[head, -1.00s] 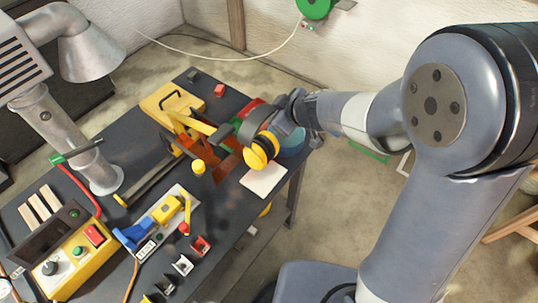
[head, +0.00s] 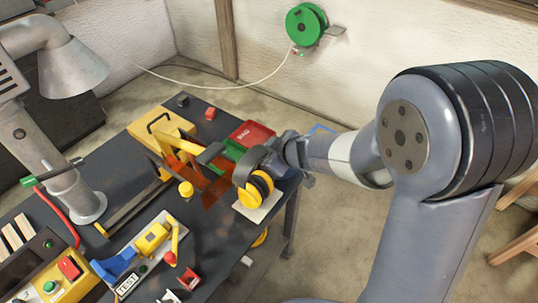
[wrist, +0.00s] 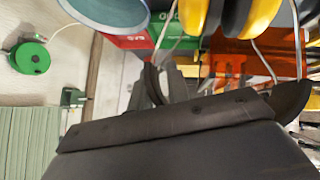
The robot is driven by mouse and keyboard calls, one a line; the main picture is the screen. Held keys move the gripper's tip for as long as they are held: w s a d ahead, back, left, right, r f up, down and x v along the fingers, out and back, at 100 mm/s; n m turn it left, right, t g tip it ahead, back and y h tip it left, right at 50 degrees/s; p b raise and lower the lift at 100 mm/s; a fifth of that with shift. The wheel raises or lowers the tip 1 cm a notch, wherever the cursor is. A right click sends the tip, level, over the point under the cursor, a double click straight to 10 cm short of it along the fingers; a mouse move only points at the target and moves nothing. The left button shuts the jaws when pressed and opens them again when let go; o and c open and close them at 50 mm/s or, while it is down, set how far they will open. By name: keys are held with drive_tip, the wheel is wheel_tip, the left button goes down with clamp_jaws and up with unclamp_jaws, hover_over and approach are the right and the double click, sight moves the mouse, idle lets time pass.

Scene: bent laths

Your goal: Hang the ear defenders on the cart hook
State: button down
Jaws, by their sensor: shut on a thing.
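The ear defenders (head: 258,187) have yellow and black cups and a dark headband. My gripper (head: 285,153) is shut on them at the headband, and the cups hang over the bench's right edge, above a pale pad. I cannot tell whether they touch the pad. In the wrist view the cups (wrist: 257,18) show at the top with thin wire arms, and part of my gripper (wrist: 160,88) shows near the middle. I cannot make out the cart hook in either view.
The dark bench (head: 215,232) carries a yellow frame, a red box (head: 250,133), orange panels and a test panel (head: 140,255). A metal duct (head: 70,180) rises at left. A green reel (head: 305,24) is on the wall. Open floor lies right of the bench.

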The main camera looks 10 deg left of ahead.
idle(0.3)
drive_tip(key=shift+f, duration=0.25)
drive_tip(key=c, duration=1.3)
unclamp_jaws()
drive_tip(key=shift+c, duration=0.2)
drive_tip(key=shift+b, duration=0.4)
drive_tip(key=p+v, duration=0.4)
drive_tip(key=v, duration=0.7)
drive_tip(key=shift+s+a+p, duration=0.15)
drive_tip(key=shift+s+p, duration=0.1)
drive_tip(key=shift+p, duration=0.15)
drive_tip(key=shift+a+f, duration=0.1)
drive_tip(key=shift+f, duration=0.1)
